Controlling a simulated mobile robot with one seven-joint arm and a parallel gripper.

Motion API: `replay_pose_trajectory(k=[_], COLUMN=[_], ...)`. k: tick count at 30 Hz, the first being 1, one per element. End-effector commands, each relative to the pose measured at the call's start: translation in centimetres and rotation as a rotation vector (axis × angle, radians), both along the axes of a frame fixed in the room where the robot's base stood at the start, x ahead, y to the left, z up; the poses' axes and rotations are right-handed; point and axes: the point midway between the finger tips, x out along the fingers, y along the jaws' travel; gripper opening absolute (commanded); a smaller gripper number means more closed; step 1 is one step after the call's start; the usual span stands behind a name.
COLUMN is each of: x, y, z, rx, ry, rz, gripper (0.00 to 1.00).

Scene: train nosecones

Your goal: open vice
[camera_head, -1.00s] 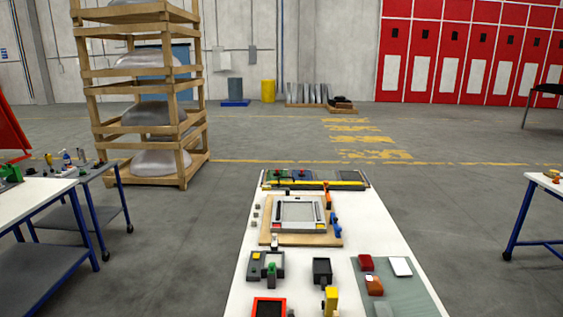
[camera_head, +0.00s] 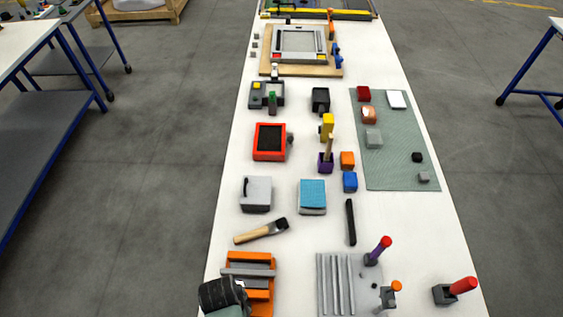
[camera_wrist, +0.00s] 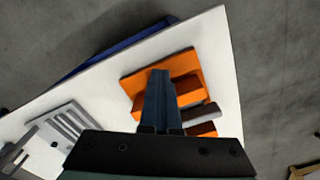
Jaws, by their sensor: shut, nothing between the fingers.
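The vice (camera_head: 250,257) is orange with grey parts and sits at the near left of the white table. A grey bar (camera_head: 247,271) lies across it and sticks out a little to the left. In the wrist view the orange vice (camera_wrist: 182,64) lies beyond my gripper (camera_wrist: 160,73), with a grey bar (camera_wrist: 203,114) right of the fingers. My gripper is shut and empty; its fingers cover the middle of the vice. I cannot tell whether they touch it. In the head view my dark wrist hides the vice's near left part.
A hammer (camera_head: 262,231) lies just behind the vice. A grey ribbed plate (camera_head: 322,284) stands to its right, with upright red- and orange-topped tools near it. Grey and blue boxes stand farther back. The table's left edge is close to the vice.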

Motion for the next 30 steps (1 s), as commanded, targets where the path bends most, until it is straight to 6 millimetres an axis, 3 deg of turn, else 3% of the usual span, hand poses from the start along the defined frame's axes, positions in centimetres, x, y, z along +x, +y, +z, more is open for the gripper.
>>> replay_pose_trajectory(k=[21,30], x=[0.62,-0.03], y=[-0.42,-0.04], z=[0.23,0.35], rx=[-0.005,-0.005], ry=[-0.016,-0.015], rz=[-0.008,-0.006], gripper=[0.00,0.00])
